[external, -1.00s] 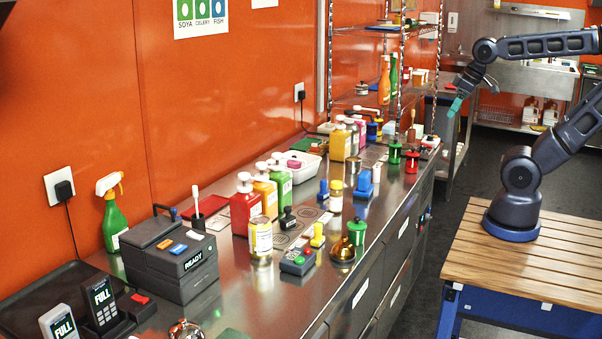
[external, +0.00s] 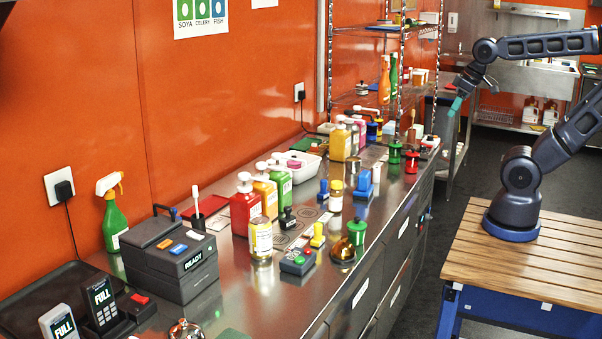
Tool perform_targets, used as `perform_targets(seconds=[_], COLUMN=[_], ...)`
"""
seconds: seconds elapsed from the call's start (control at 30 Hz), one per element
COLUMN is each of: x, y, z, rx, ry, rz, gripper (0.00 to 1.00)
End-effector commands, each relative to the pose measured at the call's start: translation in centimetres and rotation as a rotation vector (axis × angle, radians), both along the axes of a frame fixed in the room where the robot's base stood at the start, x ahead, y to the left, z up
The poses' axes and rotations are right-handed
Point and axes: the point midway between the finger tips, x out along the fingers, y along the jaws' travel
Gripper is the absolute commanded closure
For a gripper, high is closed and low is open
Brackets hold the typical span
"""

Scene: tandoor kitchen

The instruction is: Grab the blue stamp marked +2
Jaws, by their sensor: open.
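Several blue stamp-like objects stand on the steel counter (external: 300,285). A small blue stamp (external: 323,190) with a round knob is near the middle. A larger blue piece (external: 364,184) is to its right, by the front edge. Another blue item (external: 372,132) is farther back. No +2 mark is legible on any of them from here. My gripper (external: 455,106), with teal fingertips, is open and empty. It hangs in the air at the upper right, beyond the counter's front edge and well apart from the blue stamps.
Red, orange and green pump bottles (external: 245,205) line the wall side. A black stamp (external: 287,218), a yellow stamp (external: 318,235), a green-knobbed item (external: 357,231) and a button box (external: 297,262) crowd the middle. A wire shelf (external: 390,65) rises at the back.

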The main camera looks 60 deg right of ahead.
Motion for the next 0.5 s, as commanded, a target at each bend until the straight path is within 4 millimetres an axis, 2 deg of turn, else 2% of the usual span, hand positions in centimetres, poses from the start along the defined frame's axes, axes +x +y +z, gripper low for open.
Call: perform_targets(seconds=[0.27,0.37,0.5], x=[0.5,1.8,4.9], y=[0.1,0.2,0.6], z=[0.1,0.4,0.7], rx=[0.009,0.031,0.08], ry=[0.006,0.02,0.053], rz=[-0.016,-0.058,-0.16], gripper=[0.46,0.46,0.46])
